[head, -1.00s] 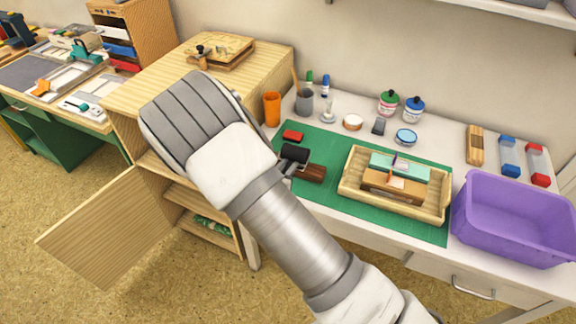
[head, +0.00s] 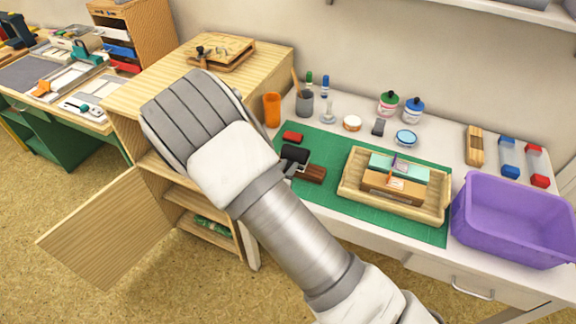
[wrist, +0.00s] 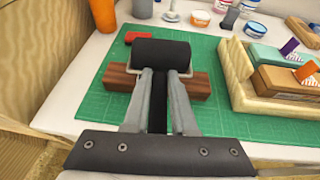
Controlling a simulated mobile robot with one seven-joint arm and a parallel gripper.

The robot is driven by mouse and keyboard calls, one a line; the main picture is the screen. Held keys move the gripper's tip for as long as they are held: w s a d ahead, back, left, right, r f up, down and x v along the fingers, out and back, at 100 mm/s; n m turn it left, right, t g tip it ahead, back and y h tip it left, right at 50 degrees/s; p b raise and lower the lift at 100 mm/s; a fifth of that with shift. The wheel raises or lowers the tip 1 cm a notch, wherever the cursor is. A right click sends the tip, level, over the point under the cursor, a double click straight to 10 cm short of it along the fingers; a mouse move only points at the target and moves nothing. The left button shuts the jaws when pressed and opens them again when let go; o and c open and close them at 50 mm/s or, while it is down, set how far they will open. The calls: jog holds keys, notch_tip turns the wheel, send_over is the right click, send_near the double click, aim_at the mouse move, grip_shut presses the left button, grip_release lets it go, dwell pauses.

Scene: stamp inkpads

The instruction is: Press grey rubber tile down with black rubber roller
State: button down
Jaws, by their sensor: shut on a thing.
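My gripper (wrist: 160,80) is shut on the handle of the black rubber roller (wrist: 160,54). In the head view my gripper is mostly hidden by my forearm, and the roller (head: 294,154) shows just past it. The roller lies crosswise over a brown wooden block (wrist: 198,84) on the green mat, which also shows in the head view (head: 312,173). I cannot tell whether the roller touches it. The grey rubber tile cannot be made out; the top of the block is largely hidden by roller and fingers.
A red pad (head: 292,137) lies behind the roller on the green mat (head: 335,150). A wooden tray (head: 350,186) with boxes stands to the right, then a purple bin (head: 515,225). Cups, jars and a small dark block (head: 378,127) line the back. A cabinet (head: 265,75) stands left.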

jog(key=shift+r+p, duration=1.95)
jog(key=shift+r, duration=1.35)
jog(key=s+d+r, duration=0.2)
jog(key=d+r, duration=1.4)
jog(key=d, duration=0.2)
jog(key=shift+d+r, duration=0.15)
jog(key=shift+d, duration=0.05)
